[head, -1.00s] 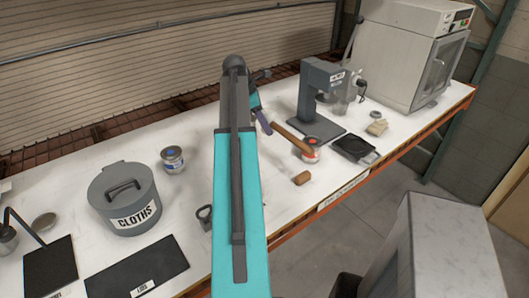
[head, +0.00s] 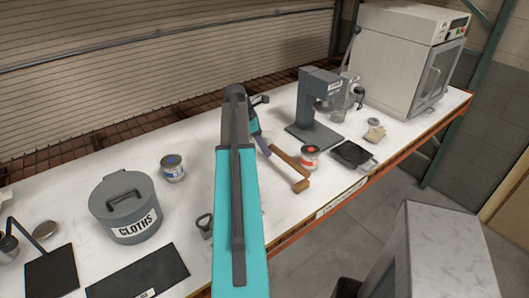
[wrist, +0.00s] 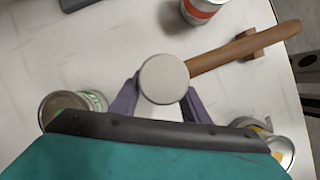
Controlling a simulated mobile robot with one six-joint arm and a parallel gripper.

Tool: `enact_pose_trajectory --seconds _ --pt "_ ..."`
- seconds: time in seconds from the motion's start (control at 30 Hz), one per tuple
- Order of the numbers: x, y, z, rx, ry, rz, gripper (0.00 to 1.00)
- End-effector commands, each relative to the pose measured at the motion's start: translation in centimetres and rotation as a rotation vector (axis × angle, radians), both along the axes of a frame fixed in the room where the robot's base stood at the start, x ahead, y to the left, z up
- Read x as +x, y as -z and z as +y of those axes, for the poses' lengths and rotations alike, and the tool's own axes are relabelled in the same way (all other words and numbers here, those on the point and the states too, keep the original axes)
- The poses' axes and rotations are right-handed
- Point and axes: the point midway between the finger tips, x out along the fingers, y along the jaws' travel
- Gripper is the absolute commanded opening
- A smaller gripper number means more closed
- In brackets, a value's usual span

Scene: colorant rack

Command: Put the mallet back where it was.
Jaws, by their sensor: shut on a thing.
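The mallet has a brown wooden handle (head: 287,164) and a pale round head face (wrist: 164,79). My gripper (head: 263,146) is shut on the mallet at its head end; its purple fingers (wrist: 160,100) show on both sides of the head in the wrist view. The handle points right and toward the front edge of the bench in the head view. In the wrist view it crosses over a small brown block (wrist: 262,43) on the bench. My arm hides the mallet head in the head view. I cannot tell whether the mallet touches the bench.
A red-labelled can (head: 310,158) stands just beyond the handle. A grey stand machine (head: 318,110), a black scale (head: 351,153) and an oven (head: 410,55) are farther right.

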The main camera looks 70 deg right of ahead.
Motion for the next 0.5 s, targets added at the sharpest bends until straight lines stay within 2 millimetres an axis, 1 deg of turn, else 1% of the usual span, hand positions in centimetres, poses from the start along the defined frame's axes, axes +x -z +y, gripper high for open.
enact_pose_trajectory --seconds 0.3,0.37,0.5 --pt "0.0 0.1 0.0 0.000 0.000 0.001 0.15" --pt "0.0 0.3 0.0 0.000 0.000 0.001 0.15" --pt "0.0 1.5 0.1 0.002 0.000 0.002 0.15"
